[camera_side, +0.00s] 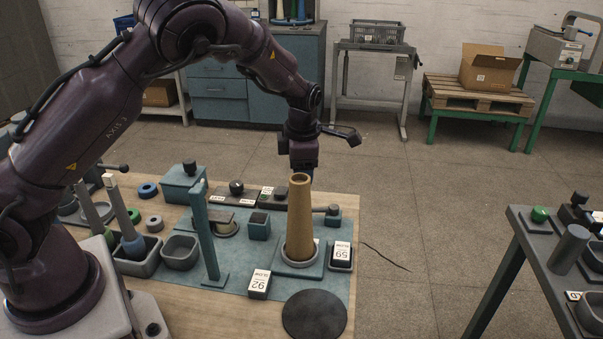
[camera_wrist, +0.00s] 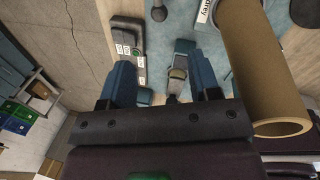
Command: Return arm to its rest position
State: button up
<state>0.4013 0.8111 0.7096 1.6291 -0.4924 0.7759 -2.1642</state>
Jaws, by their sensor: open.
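My gripper (camera_side: 301,172) hangs pointing down over the back right of the work table in the side view. Its fingers show in the wrist view (camera_wrist: 163,82), spread apart with nothing held between them. A tall tan cone (camera_side: 300,220) stands upright in a grey round holder on the blue mat. In the side view its top overlaps the fingertips. In the wrist view the cone (camera_wrist: 255,70) is beside the right finger, outside the jaws, with its hollow end facing the camera. My arm arches from the left over the table.
The blue mat (camera_side: 235,277) also bears a blue upright post (camera_side: 204,232), grey cups, small blocks and number cards. A black disc (camera_side: 314,314) lies at the table's front right. A second table (camera_side: 519,222) stands at right.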

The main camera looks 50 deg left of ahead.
jog(key=s+d+r+m+t+h, duration=0.2)
jog(key=s+d+r+m+h, duration=0.15)
jog(key=s+r+m, duration=0.9)
jog(key=s+d+r+m+t+y, duration=0.1)
jog(key=s+r+m, duration=0.2)
jog(key=s+m, duration=0.4)
jog(key=s+d+r+m+t, duration=0.1)
jog(key=s+d+r+m, duration=0.1)
jog(key=s+r+m, duration=0.2)
jog(key=s+m, duration=0.3)
jog(key=m, duration=0.3)
jog(key=shift+s+d+y, duration=0.2)
jog(key=shift+d+y, duration=0.05)
jog(key=shift+y, duration=0.1)
jog(key=shift+m, duration=0.25)
